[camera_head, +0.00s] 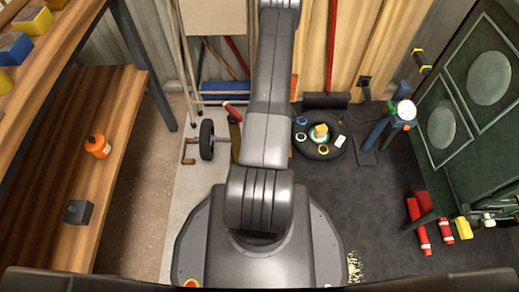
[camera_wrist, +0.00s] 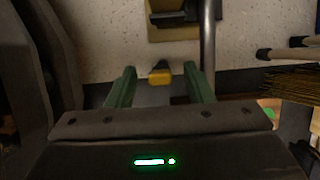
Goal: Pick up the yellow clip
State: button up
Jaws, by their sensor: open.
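A small yellow piece with a dark top, which looks like the yellow clip (camera_wrist: 160,78), shows in the wrist view between the two green fingers of my gripper (camera_wrist: 159,70). The fingers are apart, with a gap on each side of the yellow piece. I cannot tell how deep between the fingers it sits. In the head view my arm covers the gripper, and I cannot pick out this clip there.
A grey metal pole (camera_wrist: 208,40) stands close to the right finger. A pale speckled board (camera_wrist: 110,35) lies beyond. Broom bristles (camera_wrist: 290,86) are at right. A wooden bench (camera_head: 95,200) is at left, a green cabinet (camera_head: 445,125) at right, and a round black seat (camera_head: 308,151) near the wall.

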jog(key=shift+a+f, duration=0.15)
jog(key=shift+f, duration=0.35)
jog(key=shift+r, duration=0.1)
grip_shut()
